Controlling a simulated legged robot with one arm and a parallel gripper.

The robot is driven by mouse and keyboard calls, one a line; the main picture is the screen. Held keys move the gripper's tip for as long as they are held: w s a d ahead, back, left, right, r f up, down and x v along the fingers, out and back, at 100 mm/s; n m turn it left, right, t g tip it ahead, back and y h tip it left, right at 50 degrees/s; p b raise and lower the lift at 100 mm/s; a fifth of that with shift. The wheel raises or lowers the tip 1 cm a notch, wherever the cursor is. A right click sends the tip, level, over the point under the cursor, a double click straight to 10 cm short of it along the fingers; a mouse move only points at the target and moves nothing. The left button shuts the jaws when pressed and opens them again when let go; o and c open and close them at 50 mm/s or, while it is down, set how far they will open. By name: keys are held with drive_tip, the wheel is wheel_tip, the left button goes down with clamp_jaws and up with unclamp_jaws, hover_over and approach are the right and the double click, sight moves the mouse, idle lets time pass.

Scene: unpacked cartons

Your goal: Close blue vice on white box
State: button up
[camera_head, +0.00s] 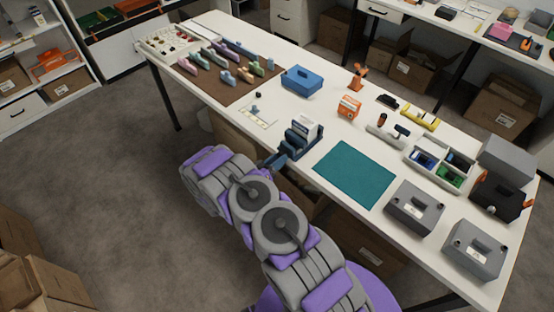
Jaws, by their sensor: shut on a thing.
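The blue vice (291,146) stands at the near edge of the white table, left of the teal mat. The white box (304,125) stands upright between its jaws; I cannot tell whether both jaws touch it. The vice's dark handle side points left and down, toward my arm. My purple and grey arm reaches up from the bottom of the view. My gripper (264,164) is at the handle side of the vice, small and mostly hidden by my arm. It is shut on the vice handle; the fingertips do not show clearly.
The teal mat (355,174) lies right of the vice. A blue case (301,80), an orange box (348,107) and grey cases (414,207) stand on the table. Cartons (362,250) sit beneath it.

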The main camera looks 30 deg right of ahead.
drive_tip(key=m+b, duration=0.2)
drive_tip(key=m, duration=0.9)
drive_tip(key=m+b, duration=0.2)
drive_tip(key=m, duration=0.9)
drive_tip(key=m+b, duration=0.1)
drive_tip(key=m, duration=1)
drive_tip(key=shift+w+a+r+b, duration=0.15)
drive_tip(key=shift+w+r+b, duration=0.1)
drive_tip(key=shift+b, duration=0.15)
drive_tip(key=m, duration=0.5)
drive_tip(key=shift+s+m, duration=0.15)
drive_tip(key=shift+m, duration=0.25)
drive_tip(key=o, duration=0.9)
drive_tip(key=shift+f, duration=0.1)
drive_tip(key=shift+c, duration=0.2)
drive_tip(key=shift+o, duration=0.9)
